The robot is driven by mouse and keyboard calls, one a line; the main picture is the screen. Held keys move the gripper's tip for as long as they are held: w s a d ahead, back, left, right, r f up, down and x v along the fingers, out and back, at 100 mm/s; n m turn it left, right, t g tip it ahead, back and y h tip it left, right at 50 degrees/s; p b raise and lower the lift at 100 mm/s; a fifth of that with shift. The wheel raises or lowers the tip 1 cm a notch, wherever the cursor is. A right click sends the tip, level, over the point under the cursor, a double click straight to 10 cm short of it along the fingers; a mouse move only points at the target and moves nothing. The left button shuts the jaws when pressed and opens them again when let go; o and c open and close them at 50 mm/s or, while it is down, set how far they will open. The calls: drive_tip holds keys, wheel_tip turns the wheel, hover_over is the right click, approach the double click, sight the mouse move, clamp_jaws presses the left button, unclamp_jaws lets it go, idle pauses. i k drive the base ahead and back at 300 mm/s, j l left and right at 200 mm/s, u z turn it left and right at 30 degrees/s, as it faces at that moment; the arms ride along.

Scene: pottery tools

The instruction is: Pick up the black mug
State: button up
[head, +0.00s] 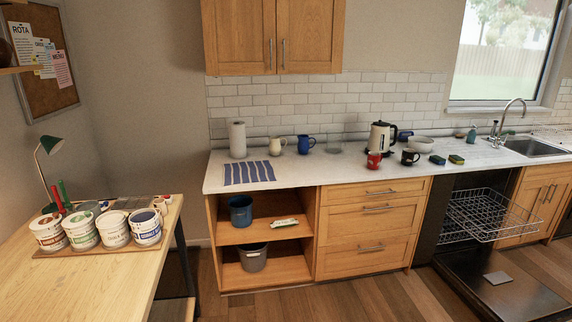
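The black mug (410,157) stands upright on the white countertop (330,172), in the head view right of centre. It is just right of a red mug (374,160) and in front of the kettle (382,136). A pale marking shows on its side. My gripper is not in view, and nothing covers the black mug.
A wooden table (100,268) with paint tins is near left.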

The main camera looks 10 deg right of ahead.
sight(409, 155)
drive_tip(key=i+l+z, duration=0.15)
drive_tip(key=i+z, duration=0.2)
drive_tip(key=i, duration=0.15)
drive_tip(key=i+z, duration=0.35)
drive_tip(key=i, duration=0.2)
drive_tip(key=i+j+z, duration=0.15)
drive_tip(key=i+z, duration=0.2)
drive_tip(key=i, duration=0.15)
drive_tip(key=i+j+z, duration=0.35)
drive_tip(key=i, duration=0.15)
drive_tip(key=i+l+z, duration=0.2)
drive_tip(key=i, duration=0.55)
drive_tip(key=i+l+z, duration=0.15)
drive_tip(key=i, duration=0.6)
drive_tip(key=i+l+u, duration=0.2)
drive_tip(key=i+u, duration=0.2)
drive_tip(key=i+l+u, duration=0.35)
drive_tip(key=i, duration=0.25)
